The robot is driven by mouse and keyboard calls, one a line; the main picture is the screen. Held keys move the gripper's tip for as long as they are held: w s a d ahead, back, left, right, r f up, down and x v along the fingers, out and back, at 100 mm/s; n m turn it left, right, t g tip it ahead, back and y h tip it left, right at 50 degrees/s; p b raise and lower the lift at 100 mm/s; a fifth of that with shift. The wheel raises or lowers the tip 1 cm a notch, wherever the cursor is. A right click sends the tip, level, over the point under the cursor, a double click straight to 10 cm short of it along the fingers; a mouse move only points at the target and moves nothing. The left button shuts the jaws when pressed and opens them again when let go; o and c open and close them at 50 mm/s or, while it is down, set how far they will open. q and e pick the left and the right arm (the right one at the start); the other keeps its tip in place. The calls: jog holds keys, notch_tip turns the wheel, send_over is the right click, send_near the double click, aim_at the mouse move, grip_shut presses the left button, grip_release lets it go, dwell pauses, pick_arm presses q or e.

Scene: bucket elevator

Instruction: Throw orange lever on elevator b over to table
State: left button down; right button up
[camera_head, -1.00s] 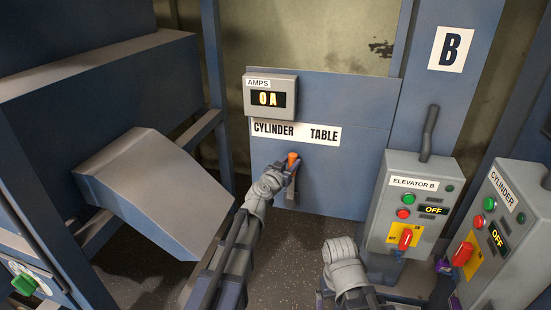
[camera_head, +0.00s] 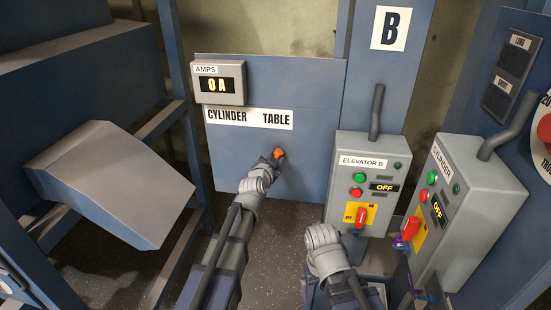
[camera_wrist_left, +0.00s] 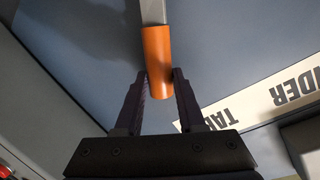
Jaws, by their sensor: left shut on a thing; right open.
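The orange lever tip (camera_head: 278,153) shows at the end of my left gripper (camera_head: 274,160), in front of the blue panel below the "CYLINDER TABLE" label (camera_head: 249,118). In the left wrist view the orange handle (camera_wrist_left: 157,62) on its grey shaft (camera_wrist_left: 152,12) lies between the two dark fingers of my left gripper (camera_wrist_left: 160,92), which is shut on it. In the head view the lever's shaft is mostly hidden by my gripper. My right gripper (camera_head: 322,240) is low in the middle, apart from everything; its fingers are hard to make out.
The amps display (camera_head: 218,85) reads 0 A. The Elevator B box (camera_head: 345,180) shows OFF, with a red switch (camera_head: 361,214). The Cylinder box (camera_head: 480,190) stands to its right. A grey-blue chute (camera_head: 105,185) is at the left. Open floor lies below the panel.

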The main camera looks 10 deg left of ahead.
pick_arm(q)
jog(key=shift+s+d+f, duration=0.1)
jog(key=shift+f, duration=0.05)
jog(key=c, duration=0.5)
grip_release()
jog(key=p+v, duration=0.1)
jog(key=v, duration=0.7)
jog(key=shift+p, duration=0.3)
